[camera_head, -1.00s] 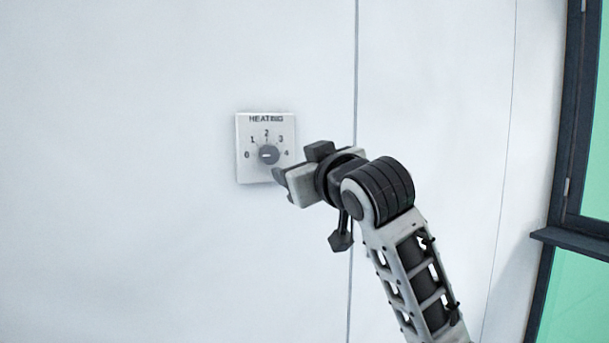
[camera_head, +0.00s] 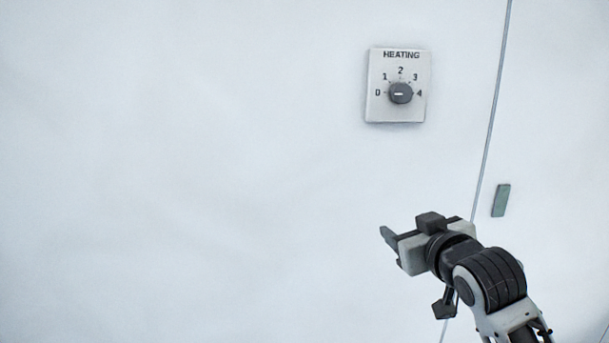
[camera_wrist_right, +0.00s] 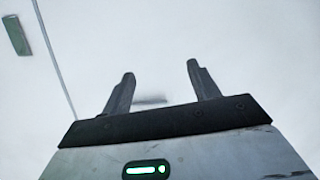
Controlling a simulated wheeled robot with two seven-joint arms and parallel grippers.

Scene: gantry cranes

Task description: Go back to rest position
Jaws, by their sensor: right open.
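My right gripper (camera_head: 388,248) is below the heating dial in the head view, apart from it, with its arm coming in from the lower right. In the right wrist view its two fingers (camera_wrist_right: 160,92) stand apart with nothing between them. The heating dial plate (camera_head: 378,108) is white and fixed to the wall, with a dark round knob (camera_head: 401,93) and marks from 0 to 4. The light line on the knob lies roughly level. My left gripper is not in view.
A white wall (camera_head: 180,170) fills most of the head view, with a thin dark seam (camera_head: 487,130) running down its right side. A small green plate (camera_head: 501,200) is on the wall right of the seam; it also shows in the right wrist view (camera_wrist_right: 17,35).

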